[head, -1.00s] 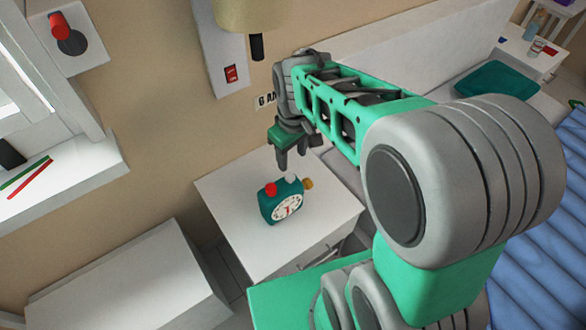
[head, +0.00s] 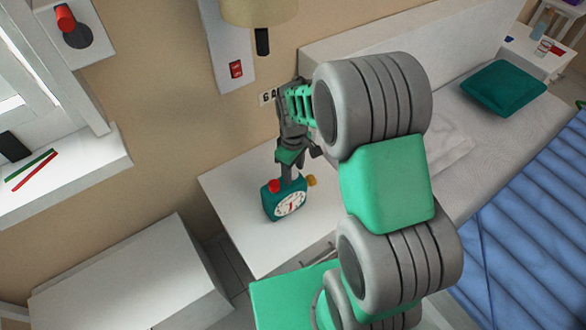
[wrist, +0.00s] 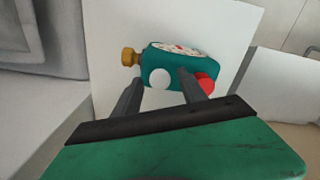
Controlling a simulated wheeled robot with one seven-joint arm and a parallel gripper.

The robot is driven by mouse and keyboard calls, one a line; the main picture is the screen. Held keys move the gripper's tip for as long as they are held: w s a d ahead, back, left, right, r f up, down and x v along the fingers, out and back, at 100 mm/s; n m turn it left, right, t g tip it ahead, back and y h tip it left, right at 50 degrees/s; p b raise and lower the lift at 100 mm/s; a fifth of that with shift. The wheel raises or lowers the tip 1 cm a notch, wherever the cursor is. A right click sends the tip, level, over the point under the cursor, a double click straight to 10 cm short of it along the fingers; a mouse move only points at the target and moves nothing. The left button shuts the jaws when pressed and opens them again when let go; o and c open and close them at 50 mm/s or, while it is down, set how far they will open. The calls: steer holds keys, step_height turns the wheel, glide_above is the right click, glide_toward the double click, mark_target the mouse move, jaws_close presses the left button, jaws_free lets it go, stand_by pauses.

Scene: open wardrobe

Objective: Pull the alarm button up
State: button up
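The teal alarm clock (head: 271,205) stands on the white nightstand, with its white dial (head: 291,204) showing in the head view. On it are a red button (head: 275,185) and a gold knob (head: 311,180). In the wrist view the clock (wrist: 182,68) also shows a round white button (wrist: 159,79), the red button (wrist: 207,83) and the gold knob (wrist: 130,57). My gripper (head: 287,174) points down over the clock's top. Its fingers are open, one on each side of the white button in the wrist view. Contact cannot be told. The gripper hides the white button in the head view.
The nightstand top (head: 238,178) is otherwise clear. A lamp (head: 260,12) hangs above, near a wall panel with a red switch (head: 236,69). A bed with a teal pillow (head: 503,88) lies to the right, and a white cabinet (head: 130,285) stands at lower left.

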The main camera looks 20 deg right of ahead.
jaws_close()
stand_by(0.3)
stand_by(0.9)
